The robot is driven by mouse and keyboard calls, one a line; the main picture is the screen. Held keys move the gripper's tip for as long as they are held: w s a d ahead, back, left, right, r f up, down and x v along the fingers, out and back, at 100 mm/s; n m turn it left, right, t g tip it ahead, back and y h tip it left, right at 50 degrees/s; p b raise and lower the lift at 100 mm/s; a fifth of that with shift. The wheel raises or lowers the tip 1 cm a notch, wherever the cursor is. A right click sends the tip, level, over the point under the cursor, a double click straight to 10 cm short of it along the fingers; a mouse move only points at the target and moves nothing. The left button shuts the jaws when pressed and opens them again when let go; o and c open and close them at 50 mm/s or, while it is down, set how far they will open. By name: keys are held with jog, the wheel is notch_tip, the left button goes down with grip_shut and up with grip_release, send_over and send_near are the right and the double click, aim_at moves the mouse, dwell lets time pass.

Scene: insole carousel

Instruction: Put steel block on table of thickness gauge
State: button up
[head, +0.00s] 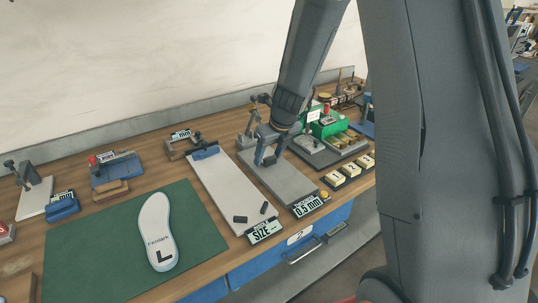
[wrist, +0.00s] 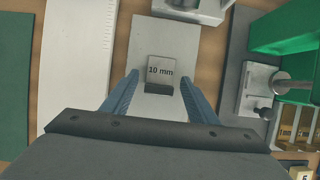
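The steel block (wrist: 161,70), a small grey square marked "10 mm", shows in the wrist view over the bare grey table of the thickness gauge (wrist: 150,40). It appears to rest on that table. My gripper (wrist: 160,76) is open, one blue finger on each side of the block, with a visible gap on both sides. In the head view my gripper (head: 266,157) is low over the gauge table (head: 285,182); the block is hard to make out there. The gauge's display (head: 307,206) reads 0.5 mm. Its upright part (wrist: 190,8) stands at the table's far end.
The white sizing board (head: 226,187) lies left of the gauge, with small dark blocks near its front. The green mat (head: 100,245) holds an insole (head: 157,225). To the right are a green device (head: 325,124) and several yellow-labelled blocks (head: 350,171).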

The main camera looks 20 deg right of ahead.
jog(key=v, duration=1.2)
jog(key=s+f+n+g, duration=0.1)
jog(key=s+f+n, duration=0.1)
jog(key=s+n, duration=0.8)
jog(key=s+a+f+n+g+h, duration=0.1)
jog(key=s+n, duration=1)
jog(key=n, duration=1.1)
jog(key=shift+a+f+g+p, duration=0.25)
jog(key=shift+f+g+p, duration=0.25)
jog(key=shift+f, duration=0.7)
jog(key=shift+w, duration=0.1)
